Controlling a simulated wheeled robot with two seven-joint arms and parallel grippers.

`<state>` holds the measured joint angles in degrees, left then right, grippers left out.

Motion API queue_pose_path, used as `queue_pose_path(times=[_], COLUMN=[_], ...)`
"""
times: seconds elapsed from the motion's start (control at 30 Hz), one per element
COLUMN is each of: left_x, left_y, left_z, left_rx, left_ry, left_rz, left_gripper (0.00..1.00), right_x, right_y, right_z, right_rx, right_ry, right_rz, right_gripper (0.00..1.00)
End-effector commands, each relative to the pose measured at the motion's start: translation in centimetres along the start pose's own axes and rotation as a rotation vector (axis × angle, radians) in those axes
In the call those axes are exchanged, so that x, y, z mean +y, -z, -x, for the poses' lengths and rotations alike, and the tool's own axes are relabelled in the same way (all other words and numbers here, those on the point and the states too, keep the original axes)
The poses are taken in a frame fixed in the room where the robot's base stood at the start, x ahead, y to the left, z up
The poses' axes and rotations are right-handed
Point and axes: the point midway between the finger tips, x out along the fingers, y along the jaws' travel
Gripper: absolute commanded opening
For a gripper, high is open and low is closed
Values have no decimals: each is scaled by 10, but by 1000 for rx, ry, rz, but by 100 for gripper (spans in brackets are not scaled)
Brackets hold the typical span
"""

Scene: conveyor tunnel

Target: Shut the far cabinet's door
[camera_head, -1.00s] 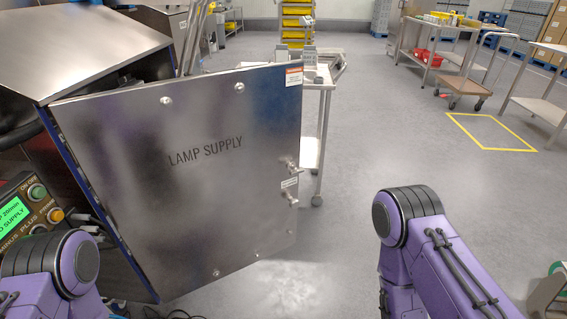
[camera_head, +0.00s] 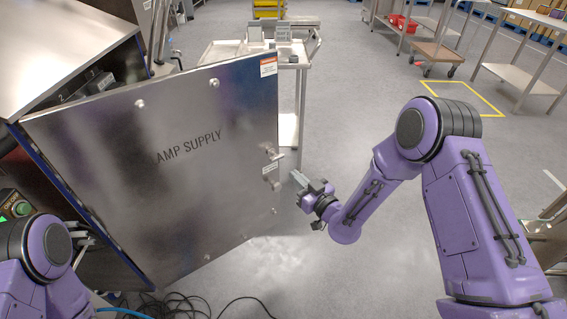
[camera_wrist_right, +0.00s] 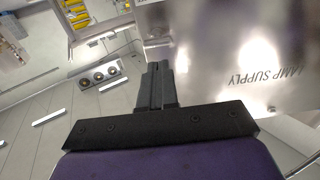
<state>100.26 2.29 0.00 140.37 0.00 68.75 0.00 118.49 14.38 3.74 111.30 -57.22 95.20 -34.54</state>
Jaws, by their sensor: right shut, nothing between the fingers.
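The cabinet door (camera_head: 160,190) is a large steel panel lettered "LAMP SUPPLY" and stands open, angled out from the dark cabinet body (camera_head: 75,62) at left. Its latches (camera_head: 271,167) are on the right edge. My right gripper (camera_head: 299,179) is shut and empty, just right of that edge near the latches; whether it touches the door I cannot tell. In the right wrist view the shut fingers (camera_wrist_right: 158,84) are beside the door panel (camera_wrist_right: 235,50).
A steel trolley (camera_head: 225,52) stands behind the door. Dark cables (camera_head: 190,304) lie on the floor below it. A control box (camera_head: 14,207) with a green display is at far left. Steel tables (camera_head: 520,72) are at back right. The middle floor is open.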

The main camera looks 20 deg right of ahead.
Motion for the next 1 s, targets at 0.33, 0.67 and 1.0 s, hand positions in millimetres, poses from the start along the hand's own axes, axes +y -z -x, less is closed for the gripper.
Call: queue_pose_path(times=[0.33, 0.67, 1.0], left_x=[-1, -1, 1], left_y=[3, 3, -3], left_z=[7, 8, -8], left_rx=[0, 0, 0], left_ry=[0, 0, 0], left_rz=[0, 0, 0], left_gripper=[100, 100, 100], right_x=[0, 0, -5], right_y=[0, -1, -6], right_z=[-61, -70, -87], right_rx=[-2, -3, 0], right_ry=[0, 0, 39], right_rz=[-1, -2, 1], right_gripper=[0, 0, 0])
